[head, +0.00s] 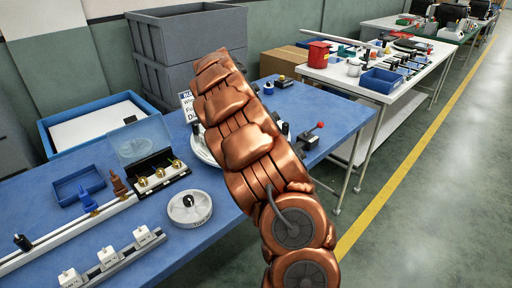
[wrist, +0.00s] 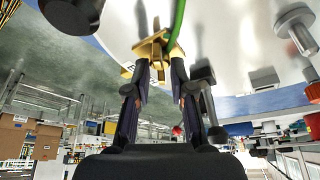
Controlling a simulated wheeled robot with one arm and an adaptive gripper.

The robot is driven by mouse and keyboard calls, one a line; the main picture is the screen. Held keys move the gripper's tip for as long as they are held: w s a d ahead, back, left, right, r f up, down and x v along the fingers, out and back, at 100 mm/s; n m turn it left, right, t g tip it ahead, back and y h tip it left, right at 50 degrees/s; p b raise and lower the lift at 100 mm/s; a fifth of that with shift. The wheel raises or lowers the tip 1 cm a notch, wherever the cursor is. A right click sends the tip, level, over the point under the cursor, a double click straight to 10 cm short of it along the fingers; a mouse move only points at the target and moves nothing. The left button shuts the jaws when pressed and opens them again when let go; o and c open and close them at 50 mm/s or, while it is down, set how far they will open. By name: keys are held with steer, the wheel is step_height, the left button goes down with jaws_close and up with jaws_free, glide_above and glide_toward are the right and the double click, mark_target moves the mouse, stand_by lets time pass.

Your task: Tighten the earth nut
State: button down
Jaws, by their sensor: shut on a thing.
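In the wrist view, a brass-coloured nut (wrist: 151,47) with flat lugs sits against a pale grey surface (wrist: 230,35). A green wire (wrist: 177,22) runs up beside it. My gripper (wrist: 155,78) has its two dark fingers closed on the nut from either side. The stud under the nut and the wire's end are not clear to see. In the head view my copper-coloured arm hides the gripper, the nut and most of a white round plate (head: 203,150) on the blue table.
The blue table (head: 222,196) holds a black box of brass fittings (head: 158,178), a round white dial (head: 190,208), a blue tray (head: 78,187) and a red-knobbed lever (head: 310,138). Grey crates (head: 180,50) stand behind. The floor at right is clear.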

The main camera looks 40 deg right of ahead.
steer(key=shift+m+g+y+b, duration=0.45)
steer(key=shift+m+b, duration=0.2)
steer(key=shift+m, duration=0.85)
steer(key=c, duration=1)
jaws_free()
steer(key=shift+c, duration=0.2)
steer(key=v, duration=0.5)
steer(key=shift+w+r, duration=0.1)
steer(key=shift+w, duration=0.05)
steer(key=shift+v, duration=1.1)
steer(key=shift+r, duration=0.1)
